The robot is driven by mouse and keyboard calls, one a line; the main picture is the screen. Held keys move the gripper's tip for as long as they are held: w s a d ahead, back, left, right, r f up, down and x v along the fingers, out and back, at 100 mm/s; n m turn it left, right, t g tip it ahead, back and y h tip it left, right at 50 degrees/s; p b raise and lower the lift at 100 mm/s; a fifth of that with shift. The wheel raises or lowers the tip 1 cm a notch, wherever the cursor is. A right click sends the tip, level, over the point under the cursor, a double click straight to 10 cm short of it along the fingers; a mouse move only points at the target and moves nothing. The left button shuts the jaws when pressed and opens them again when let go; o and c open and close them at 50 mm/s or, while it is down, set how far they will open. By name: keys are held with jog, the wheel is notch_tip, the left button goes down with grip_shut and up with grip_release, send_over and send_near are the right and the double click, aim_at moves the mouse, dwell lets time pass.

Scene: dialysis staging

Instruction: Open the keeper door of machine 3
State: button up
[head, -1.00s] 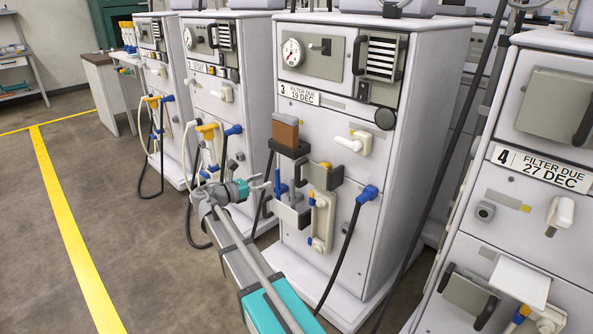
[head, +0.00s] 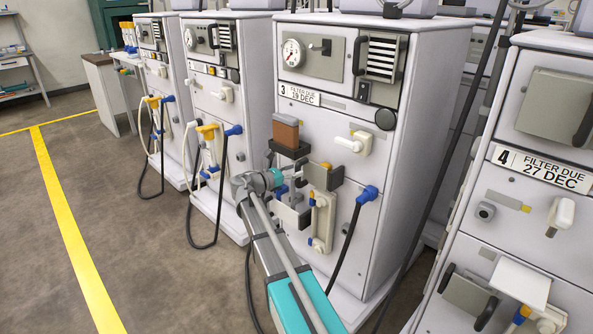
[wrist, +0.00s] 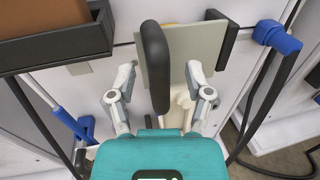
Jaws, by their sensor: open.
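Machine 3 (head: 350,100) is a white cabinet with a "3 FILTER DUE 19 DEC" label. On its lower front, a light grey plate (head: 288,216), which looks like the keeper door, is partly hidden by my gripper. In the wrist view the plate (wrist: 205,45) stands just ahead, with an upright black handle (wrist: 155,65) on its near side and a black strip at its right edge. My gripper (head: 291,184) is open. In the wrist view its fingers (wrist: 162,76) stand either side of the handle, with gaps visible. I cannot tell how far the door is open.
A black tray with a brown block (head: 285,130) juts out just above my gripper. A blue connector (head: 368,193) with a black hose is to the right. A pale fitting (head: 322,222) sits beside the plate. Machine 4 (head: 520,200) stands at right; floor at left is clear.

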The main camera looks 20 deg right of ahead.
jog(key=shift+w+d, duration=0.15)
jog(key=shift+d, duration=0.75)
grip_shut()
jog(key=shift+a, duration=0.25)
jog(key=shift+d, duration=0.15)
